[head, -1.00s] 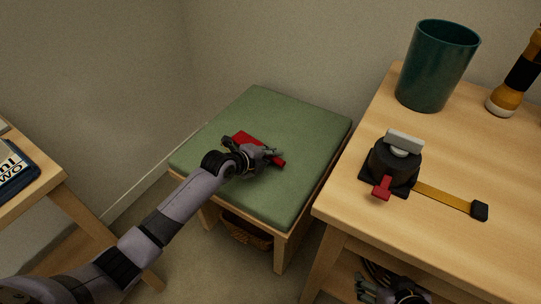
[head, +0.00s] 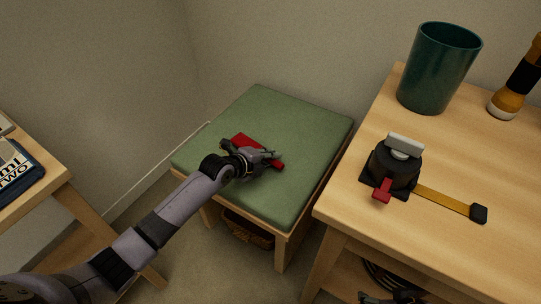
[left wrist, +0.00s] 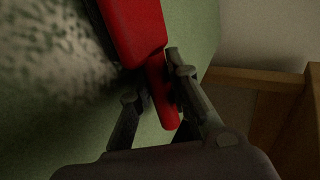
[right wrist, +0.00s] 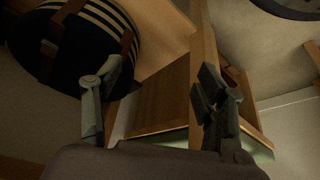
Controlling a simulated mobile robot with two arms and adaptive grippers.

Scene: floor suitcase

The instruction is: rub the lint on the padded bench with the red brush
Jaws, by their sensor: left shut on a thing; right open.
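The padded bench (head: 310,125) has a green cushion on a light wooden frame. The red brush (head: 243,141) is over the cushion, and its head and handle also show in the left wrist view (left wrist: 137,32). My left gripper (head: 269,156) is shut on the brush's handle. A pale, speckled grey patch that looks like lint (left wrist: 45,50) lies on the cushion beside the brush head; the head view does not show it clearly. My right gripper (right wrist: 160,82) is open and empty, low beside wooden furniture.
A wooden table (head: 475,175) at right holds a teal cup (head: 438,70), a black device with a red lever (head: 392,165) and a flashlight (head: 515,80). A basket (head: 248,229) sits under the bench. A dark striped round thing (right wrist: 65,50) is near my right gripper.

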